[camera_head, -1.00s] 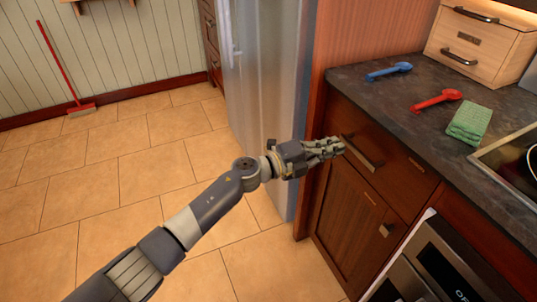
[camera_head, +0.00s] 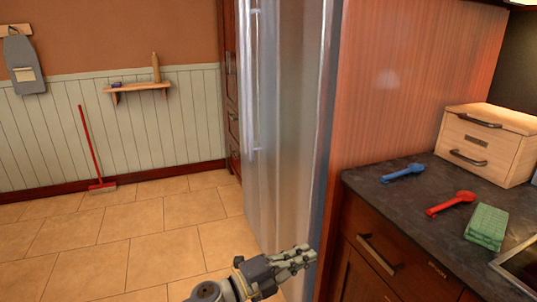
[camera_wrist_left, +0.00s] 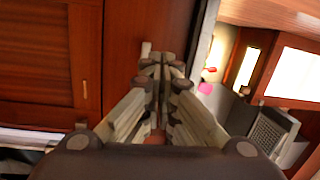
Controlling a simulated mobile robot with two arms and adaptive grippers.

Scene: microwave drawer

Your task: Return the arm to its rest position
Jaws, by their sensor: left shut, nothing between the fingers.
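My left gripper (camera_head: 292,262) is at the bottom middle of the head view, in front of the fridge's lower edge and left of the wooden drawer (camera_head: 400,262). Its fingers are together and hold nothing. In the left wrist view the closed fingers (camera_wrist_left: 160,75) point towards a brown cabinet front (camera_wrist_left: 45,60). The drawer is shut and has a metal handle (camera_head: 377,254). My right gripper is not in view.
The dark counter (camera_head: 415,205) bears a blue utensil (camera_head: 402,172), a red utensil (camera_head: 451,203), a green cloth (camera_head: 487,226) and a wooden box (camera_head: 490,145). The steel fridge (camera_head: 285,120) stands behind the gripper. Tiled floor (camera_head: 130,235) is clear at left.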

